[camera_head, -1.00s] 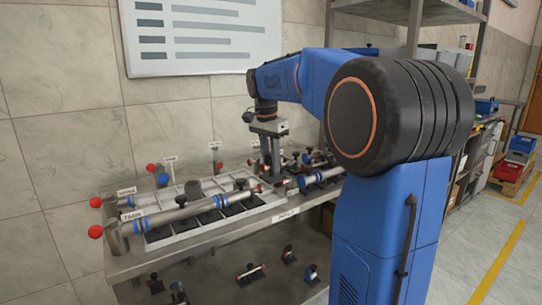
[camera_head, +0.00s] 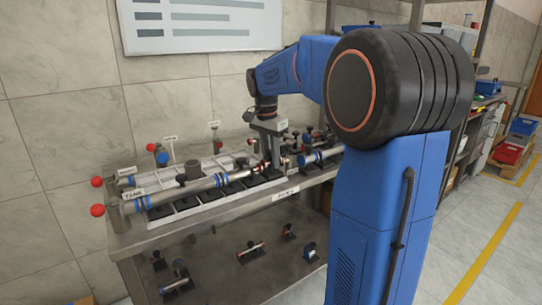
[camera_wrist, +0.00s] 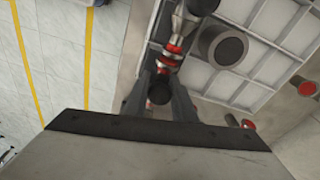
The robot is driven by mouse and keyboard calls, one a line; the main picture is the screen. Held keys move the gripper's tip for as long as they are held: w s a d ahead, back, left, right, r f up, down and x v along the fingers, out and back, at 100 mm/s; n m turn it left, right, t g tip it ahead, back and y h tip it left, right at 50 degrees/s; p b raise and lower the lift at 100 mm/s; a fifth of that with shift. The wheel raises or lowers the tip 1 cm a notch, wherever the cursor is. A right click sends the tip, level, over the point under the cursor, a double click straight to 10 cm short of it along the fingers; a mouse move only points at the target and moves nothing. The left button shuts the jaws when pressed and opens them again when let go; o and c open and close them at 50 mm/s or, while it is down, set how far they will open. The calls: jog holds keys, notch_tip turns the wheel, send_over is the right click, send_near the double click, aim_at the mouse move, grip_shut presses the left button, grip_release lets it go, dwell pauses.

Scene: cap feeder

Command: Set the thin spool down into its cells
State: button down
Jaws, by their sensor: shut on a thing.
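My gripper (camera_head: 275,163) points down over the right end of the white divided tray (camera_head: 186,213) on the bench. It is shut on a small part with a dark round end (camera_wrist: 160,94), which I take to be the thin spool. Most of that part is hidden between the fingers. The gripper (camera_wrist: 160,100) shows in the wrist view too, right by the red-ringed end of a metal pipe (camera_wrist: 173,50). I cannot tell whether the held part touches the pipe or the tray floor. The tray's cells (camera_wrist: 276,66) show on the right there.
A long pipe run with blue rings (camera_head: 190,190) lies along the tray, beside a TANK label (camera_head: 134,195). A dark open cylinder (camera_wrist: 224,46) stands in the tray. Other fittings (camera_head: 318,155) stand right of my gripper. Several small parts lie on the lower shelf (camera_head: 220,262).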

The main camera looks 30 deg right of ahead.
jog(key=shift+f, duration=0.55)
dwell(0.5)
jog(key=c, duration=1.4)
grip_release()
jog(key=r, duration=0.5)
jog(key=a+r, duration=0.1)
jog(key=r, duration=0.5)
jog(key=a+r, duration=0.1)
jog(key=r, duration=0.5)
jog(key=shift+s+r, duration=0.15)
jog(key=shift+s, duration=0.05)
jog(key=s+a+f+n+t, duration=0.1)
jog(key=s+a+f+n, duration=0.3)
jog(key=s+f, duration=0.5)
jog(key=s+a+f+n+t+y, duration=0.1)
jog(key=s+a+f+n+t, duration=0.1)
jog(key=s+a+f+n, duration=0.3)
jog(key=s+a+f+n+t, duration=0.1)
jog(key=s+a+f+n, duration=0.3)
jog(key=s+f, duration=0.8)
jog(key=shift+s+a+f+n, duration=0.15)
jog(key=shift+s+n, duration=0.25)
jog(key=shift+s, duration=0.25)
jog(key=shift+s+a+f+n, duration=0.1)
jog(key=shift+s+n, duration=0.3)
jog(key=shift+s, duration=0.2)
jog(key=shift+s+a+f+n, duration=0.15)
jog(key=shift+s+n, duration=0.25)
jog(key=shift+s, duration=0.25)
